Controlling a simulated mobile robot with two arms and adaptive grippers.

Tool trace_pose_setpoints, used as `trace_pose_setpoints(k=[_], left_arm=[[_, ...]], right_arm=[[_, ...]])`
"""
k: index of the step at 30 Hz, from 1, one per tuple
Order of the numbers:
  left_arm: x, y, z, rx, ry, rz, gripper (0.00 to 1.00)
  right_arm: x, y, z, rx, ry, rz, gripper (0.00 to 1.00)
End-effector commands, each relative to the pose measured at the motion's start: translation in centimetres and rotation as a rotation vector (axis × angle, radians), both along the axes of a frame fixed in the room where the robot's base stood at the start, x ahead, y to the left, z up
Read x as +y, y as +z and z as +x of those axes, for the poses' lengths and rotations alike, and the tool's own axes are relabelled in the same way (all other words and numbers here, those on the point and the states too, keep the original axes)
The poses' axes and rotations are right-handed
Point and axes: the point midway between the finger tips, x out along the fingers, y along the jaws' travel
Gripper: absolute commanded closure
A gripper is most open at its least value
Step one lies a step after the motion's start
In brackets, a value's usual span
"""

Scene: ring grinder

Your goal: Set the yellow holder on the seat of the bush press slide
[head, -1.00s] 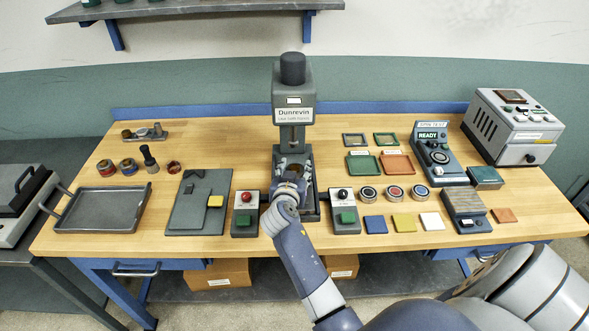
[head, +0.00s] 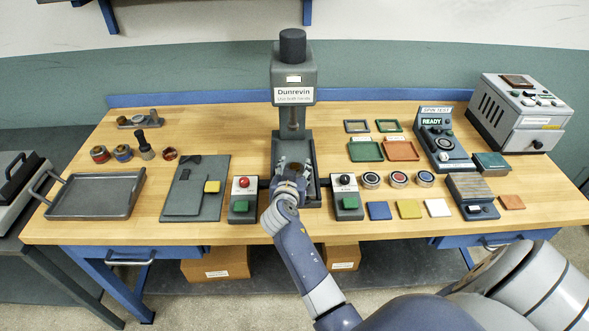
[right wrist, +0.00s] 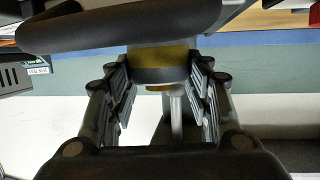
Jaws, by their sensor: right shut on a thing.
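The bush press (head: 293,80), labelled Dunrevin, stands at the middle of the bench. My right gripper (head: 290,178) is low at the front of the press, over its slide area. In the right wrist view the right gripper (right wrist: 160,85) is shut on the yellow holder (right wrist: 165,55), a yellow round body with a dark band below. In the head view the gripper hides most of the holder and the slide seat, so I cannot tell whether the holder touches the seat. My left gripper is not in view.
Two button boxes (head: 243,208) (head: 345,203) flank the press front closely. Coloured trays, round parts and tiles fill the right. Bare wood (head: 240,150) shows left of the press.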

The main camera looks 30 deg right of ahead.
Motion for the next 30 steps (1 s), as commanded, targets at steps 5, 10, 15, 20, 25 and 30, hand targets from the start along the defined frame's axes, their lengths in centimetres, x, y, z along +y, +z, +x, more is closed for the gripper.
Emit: trace_pose_setpoints(k=[5,10,15,20,25,30], left_arm=[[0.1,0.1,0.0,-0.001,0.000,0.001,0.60],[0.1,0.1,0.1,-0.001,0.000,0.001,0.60],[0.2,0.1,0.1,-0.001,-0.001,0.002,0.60],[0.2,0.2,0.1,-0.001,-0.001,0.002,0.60],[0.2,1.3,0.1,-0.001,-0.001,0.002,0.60],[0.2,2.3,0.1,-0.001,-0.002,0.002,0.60]], right_arm=[[0.0,0.4,0.1,-0.005,0.001,-0.003,1.00],[0.0,0.3,0.1,-0.005,0.001,-0.002,0.30],[0.0,0.2,0.0,-0.002,0.000,-0.001,0.30],[0.0,0.1,-0.1,0.003,-0.001,0.002,0.30],[0.0,1.5,0.0,0.002,-0.001,0.001,0.30],[0.0,3.0,0.0,0.001,-0.001,0.002,0.30]])
